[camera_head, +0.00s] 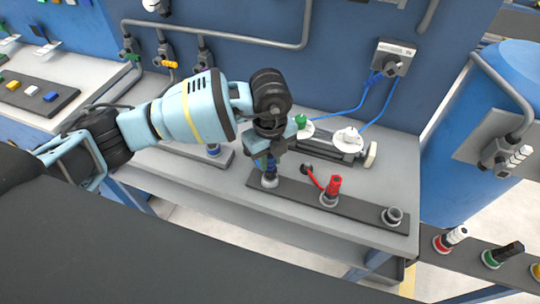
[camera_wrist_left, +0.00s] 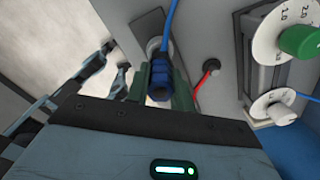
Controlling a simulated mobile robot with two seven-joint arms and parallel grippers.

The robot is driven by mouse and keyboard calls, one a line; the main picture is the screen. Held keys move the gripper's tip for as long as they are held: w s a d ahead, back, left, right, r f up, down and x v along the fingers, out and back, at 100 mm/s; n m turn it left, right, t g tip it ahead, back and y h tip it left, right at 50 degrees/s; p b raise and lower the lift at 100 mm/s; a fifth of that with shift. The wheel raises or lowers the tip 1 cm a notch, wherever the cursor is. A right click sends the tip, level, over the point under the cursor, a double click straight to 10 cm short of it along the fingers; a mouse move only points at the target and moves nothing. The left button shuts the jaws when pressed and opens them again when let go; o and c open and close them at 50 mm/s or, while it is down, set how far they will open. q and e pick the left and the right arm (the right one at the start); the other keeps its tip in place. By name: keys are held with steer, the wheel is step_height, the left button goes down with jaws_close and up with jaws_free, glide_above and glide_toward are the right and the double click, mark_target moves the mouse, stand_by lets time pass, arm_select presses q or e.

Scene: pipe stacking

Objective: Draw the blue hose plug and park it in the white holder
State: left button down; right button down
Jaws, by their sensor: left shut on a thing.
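The blue hose plug (camera_wrist_left: 158,88) sits between the fingers of my left gripper (camera_wrist_left: 158,92), which is shut on it. In the head view the plug (camera_head: 271,165) is partly hidden by the gripper (camera_head: 268,156). It is upright at a pale grey ring socket (camera_head: 269,182) at the left end of a dark strip (camera_head: 300,196). I cannot tell whether its tip is in the socket. A blue hose (camera_wrist_left: 171,22) leads off from the plug in the wrist view. I cannot make out for certain which holder is the white one. My right gripper is not in view.
A red plug (camera_head: 333,186) stands in the strip's middle ring; the right ring (camera_head: 393,215) is empty. Behind is a grey unit with white dials (camera_head: 347,138) and a green knob (camera_head: 300,120). Another rack (camera_head: 470,262) with several coloured sockets is at lower right, beside a blue tank (camera_head: 465,140).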

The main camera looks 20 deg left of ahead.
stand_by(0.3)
arm_select(q)
steer(key=shift+f, duration=0.95)
steer(key=c, duration=1.1)
jaws_free()
steer(key=shift+r, duration=3.95)
steer(key=shift+f, duration=0.1)
